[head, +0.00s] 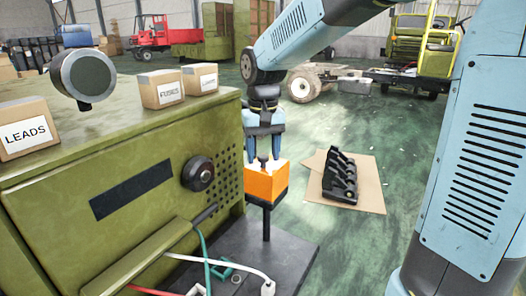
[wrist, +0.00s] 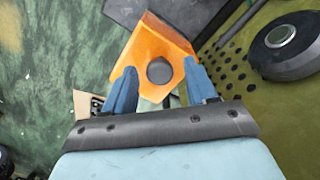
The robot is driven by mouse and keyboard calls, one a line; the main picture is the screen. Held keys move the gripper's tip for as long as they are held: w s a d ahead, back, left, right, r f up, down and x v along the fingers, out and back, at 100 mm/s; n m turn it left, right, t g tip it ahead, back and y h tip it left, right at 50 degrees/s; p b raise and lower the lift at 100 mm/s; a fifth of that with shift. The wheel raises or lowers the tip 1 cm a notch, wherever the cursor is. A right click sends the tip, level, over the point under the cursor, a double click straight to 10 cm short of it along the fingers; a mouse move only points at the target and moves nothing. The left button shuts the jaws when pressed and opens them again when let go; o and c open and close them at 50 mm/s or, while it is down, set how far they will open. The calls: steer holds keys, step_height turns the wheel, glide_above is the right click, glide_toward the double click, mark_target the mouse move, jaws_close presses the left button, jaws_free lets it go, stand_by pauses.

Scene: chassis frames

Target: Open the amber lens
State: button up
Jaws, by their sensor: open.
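The amber lens (head: 266,184) is an orange, box-like cover on a dark base atop a thin black post, beside the green cabinet. In the wrist view the amber lens (wrist: 150,48) shows angled orange faces around a dark round opening. My gripper (head: 264,154) points down directly above the lens. In the wrist view my gripper (wrist: 161,78) has its two blue fingers spread apart, on either side of the near part of the lens. I cannot tell whether they touch it. Pale parts show at the lens top between the fingers.
Boxes and a round metal lamp (head: 83,76) sit on top. Loose cables (head: 215,262) lie low in front. A black rack (head: 339,175) lies on cardboard at right; floor around it is clear.

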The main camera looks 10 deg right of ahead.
steer(key=shift+c, duration=0.5)
jaws_close()
